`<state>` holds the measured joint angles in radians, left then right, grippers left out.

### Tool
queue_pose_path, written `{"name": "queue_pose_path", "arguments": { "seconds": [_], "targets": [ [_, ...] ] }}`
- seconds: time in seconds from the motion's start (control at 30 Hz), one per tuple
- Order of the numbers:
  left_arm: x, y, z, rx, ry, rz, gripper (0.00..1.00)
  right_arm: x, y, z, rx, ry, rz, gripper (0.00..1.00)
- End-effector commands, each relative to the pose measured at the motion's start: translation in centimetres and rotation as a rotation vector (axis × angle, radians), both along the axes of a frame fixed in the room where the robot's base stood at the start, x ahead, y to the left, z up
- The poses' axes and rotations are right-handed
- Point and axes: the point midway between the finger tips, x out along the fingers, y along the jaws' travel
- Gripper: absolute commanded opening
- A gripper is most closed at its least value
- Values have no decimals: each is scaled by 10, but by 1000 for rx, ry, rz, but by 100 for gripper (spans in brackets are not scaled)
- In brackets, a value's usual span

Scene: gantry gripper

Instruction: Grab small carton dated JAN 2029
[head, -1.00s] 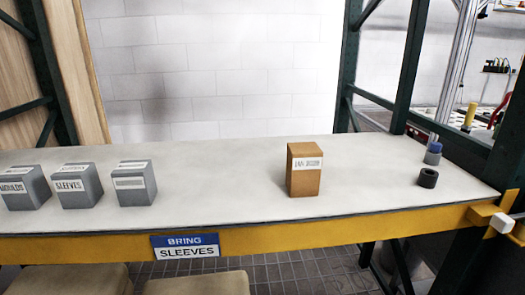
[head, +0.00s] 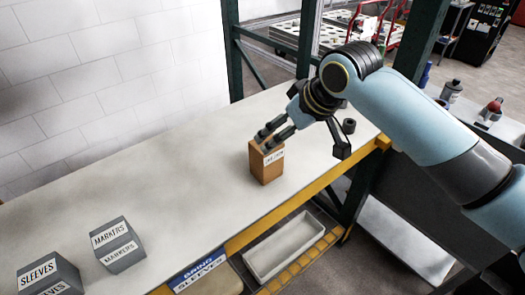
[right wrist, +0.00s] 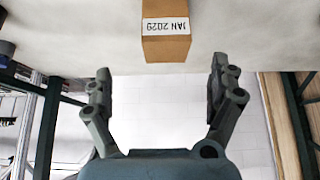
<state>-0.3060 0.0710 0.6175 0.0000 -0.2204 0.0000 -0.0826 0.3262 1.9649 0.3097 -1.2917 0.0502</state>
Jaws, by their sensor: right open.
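The small brown carton (head: 266,166) stands upright on the white shelf top, near its front edge, with a white label on its side. In the right wrist view the carton (right wrist: 166,47) appears upside down, and its label reads JAN 2029. My right gripper (head: 262,142) is open and at the top of the carton in the head view. In the right wrist view the open fingers (right wrist: 160,85) are spread wider than the carton, with nothing between them. I cannot tell whether a finger touches it. My left gripper is not in view.
Grey boxes labelled MARKERS (head: 118,245) and SLEEVES (head: 48,274) stand at the lower left. A green rack post (head: 305,38) rises at the back edge. The shelf (head: 160,180) between boxes and carton is clear.

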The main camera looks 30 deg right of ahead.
Motion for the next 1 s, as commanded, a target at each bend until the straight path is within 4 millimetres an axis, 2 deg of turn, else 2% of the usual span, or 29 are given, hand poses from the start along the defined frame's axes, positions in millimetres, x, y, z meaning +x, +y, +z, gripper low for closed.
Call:
{"name": "queue_pose_path", "arguments": {
  "seconds": [0.13,0.37,0.63,0.97,1.0],
  "targets": [
    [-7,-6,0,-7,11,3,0,14,2,-22,5,0,-2,92],
    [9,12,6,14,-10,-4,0,24,4,-38,4,1,-1,92],
    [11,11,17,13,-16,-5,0,44,9,-69,3,1,-1,92],
    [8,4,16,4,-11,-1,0,48,9,-76,2,-1,1,92],
    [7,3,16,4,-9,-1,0,48,9,-76,2,-1,1,86]
  ]
}}
